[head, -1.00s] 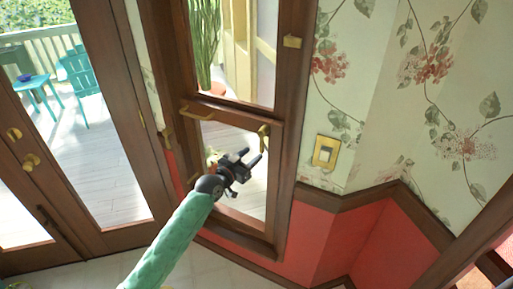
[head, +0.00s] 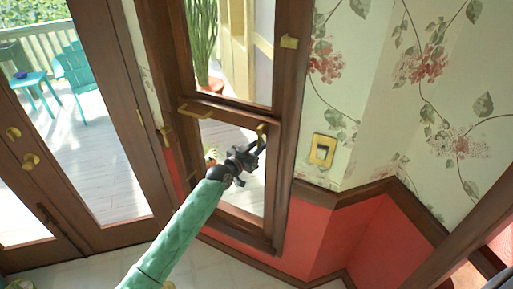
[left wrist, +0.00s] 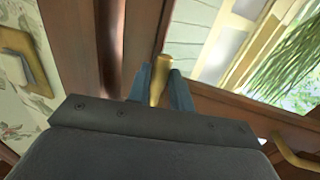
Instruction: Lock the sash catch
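The sash catch (head: 262,131) is a small brass lever on the wooden rail of the tall window, right of its middle. In the left wrist view its brass handle (left wrist: 159,82) stands between the two blue-grey fingers. My left gripper (head: 261,146) reaches up to the catch from below left. Its fingers (left wrist: 160,88) are close together on either side of the handle, with little or no gap, and look shut on it. The fingertips partly hide the handle's lower end in the head view. My right gripper is in neither view.
A brass switch plate (head: 322,150) is on the wallpaper at right. Glazed doors with brass knobs (head: 30,160) stand at left.

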